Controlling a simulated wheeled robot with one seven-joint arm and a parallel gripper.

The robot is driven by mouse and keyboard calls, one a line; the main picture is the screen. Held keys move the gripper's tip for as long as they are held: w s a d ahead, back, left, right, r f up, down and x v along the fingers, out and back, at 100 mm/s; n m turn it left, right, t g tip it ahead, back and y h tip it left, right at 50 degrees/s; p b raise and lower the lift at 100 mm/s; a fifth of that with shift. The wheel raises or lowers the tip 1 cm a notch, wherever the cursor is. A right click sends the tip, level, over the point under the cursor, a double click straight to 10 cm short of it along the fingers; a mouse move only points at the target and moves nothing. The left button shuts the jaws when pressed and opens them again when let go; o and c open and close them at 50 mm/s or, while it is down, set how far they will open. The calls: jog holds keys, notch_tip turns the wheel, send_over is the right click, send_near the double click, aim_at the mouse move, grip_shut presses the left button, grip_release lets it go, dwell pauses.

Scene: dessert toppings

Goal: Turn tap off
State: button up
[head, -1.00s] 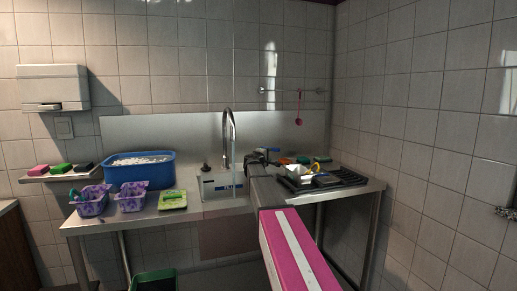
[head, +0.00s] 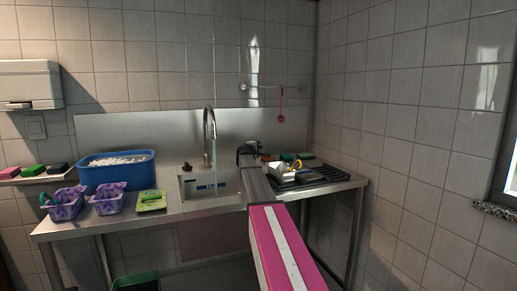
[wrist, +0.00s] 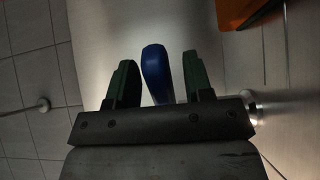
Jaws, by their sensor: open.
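The tap's curved metal spout (head: 209,135) stands at the back of the steel sink (head: 187,187). A blue lever-like handle (wrist: 155,72) shows in the wrist view, between the two green fingers of my gripper (wrist: 158,60). My gripper is open, with a gap on each side of the handle; I cannot tell how deep the handle sits. In the head view my gripper (head: 247,152) is a small dark shape right of the spout, and my arm partly hides the area behind it.
A blue tub (head: 115,172), purple containers (head: 108,200) and a green tray (head: 152,201) stand left of the sink. A black rack (head: 315,178) with a white cup and other items is at the right. An orange thing (wrist: 242,12) shows at the wrist view's top right.

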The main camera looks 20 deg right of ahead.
jog(key=shift+x, duration=0.8)
grip_shut()
jog(key=shift+s+a, duration=0.1)
jog(key=m+g+h, duration=0.1)
jog(key=s+a+m+g+h, duration=0.1)
jog(key=g, duration=0.1)
jog(key=m+g+h, duration=0.1)
jog(key=shift+s+a+m+g, duration=0.2)
jog(key=shift+a+m+g, duration=0.1)
jog(key=shift+s+a+m+g+h, duration=0.35)
jog(key=shift+a+m+g, duration=0.2)
jog(key=shift+m+g, duration=0.55)
jog(key=shift+s+a+m+g+h, duration=0.25)
jog(key=shift+a+m+g+h, duration=0.3)
jog(key=shift+g, duration=0.95)
jog(key=shift+s+a+m+g+h, duration=0.3)
jog(key=shift+a+m+g, duration=0.25)
jog(key=shift+m+g, duration=0.6)
jog(key=shift+g, duration=0.25)
